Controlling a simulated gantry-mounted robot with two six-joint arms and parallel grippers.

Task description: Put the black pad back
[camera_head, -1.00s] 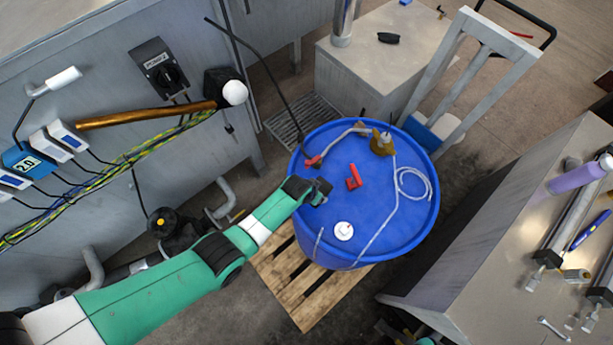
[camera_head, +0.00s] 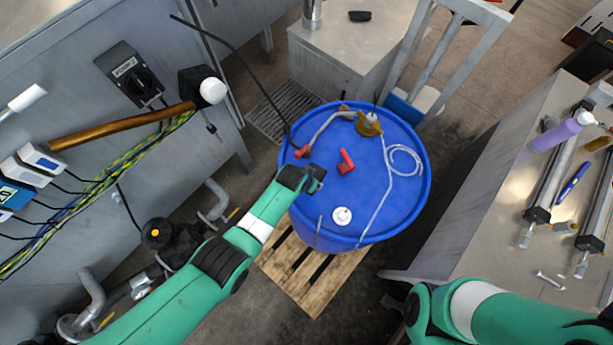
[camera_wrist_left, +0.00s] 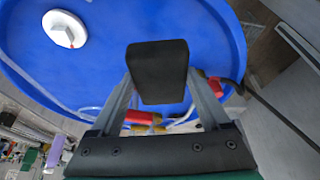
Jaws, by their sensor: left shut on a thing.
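My left gripper (camera_head: 316,179) is over the left part of the blue drum lid. In the left wrist view its two grey fingers are shut on a black pad (camera_wrist_left: 158,72), a dark block with rounded corners held above the lid. In the head view the pad is too small to make out clearly. My right arm enters at the lower right of the head view, but its gripper is out of view. A small black object (camera_head: 360,16) lies on the grey cabinet behind the drum; I cannot tell what it is.
The blue drum (camera_head: 404,215) stands on a wooden pallet (camera_head: 315,285). On its lid are a red fitting (camera_head: 346,162), a white cap (camera_head: 342,216), a brass fitting (camera_head: 369,125) and clear tubing. A metal bench (camera_head: 480,245) with tools stands at right. Cables and pipes line the left wall.

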